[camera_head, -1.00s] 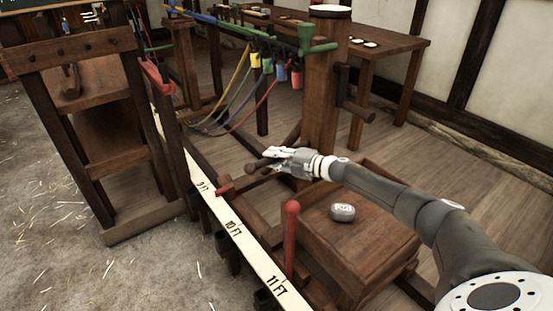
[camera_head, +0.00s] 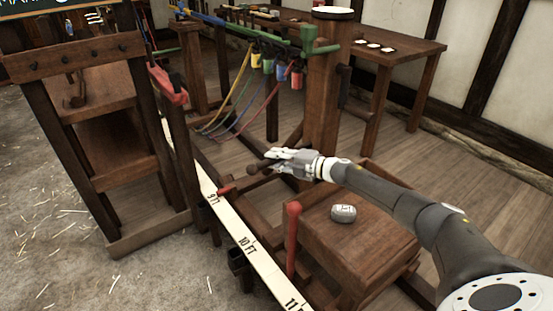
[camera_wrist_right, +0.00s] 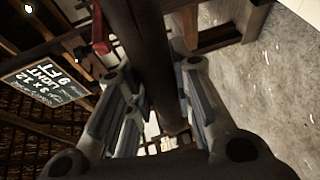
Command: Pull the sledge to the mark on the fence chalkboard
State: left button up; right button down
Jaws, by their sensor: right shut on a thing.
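The wooden sledge (camera_head: 375,249) stands beside the white measuring board (camera_head: 232,226), with a grey stone (camera_head: 344,213) on its top. A small red pointer (camera_head: 226,189) reaches from the sledge to the board by the "9 FT" label. My right gripper (camera_head: 272,157) is shut on the sledge's dark wooden handle bar (camera_head: 257,169); in the right wrist view a dark bar (camera_wrist_right: 148,60) runs between the fingers. In the head view only a corner of a board (camera_head: 40,10) shows. My left gripper is not in view.
A red-topped post (camera_head: 293,238) stands at the sledge's near side. A wooden stand (camera_head: 125,165) is to the left of the board. A post (camera_head: 322,110) with coloured ropes hanging beside it stands behind my gripper. Tables (camera_head: 405,62) stand further back.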

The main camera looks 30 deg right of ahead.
jog(key=c, duration=1.5)
grip_release()
jog(key=shift+w+r, duration=0.1)
jog(key=shift+r, duration=0.05)
jog(key=shift+o, duration=1.2)
jog(key=v, duration=1.2)
jog(key=shift+d, duration=0.1)
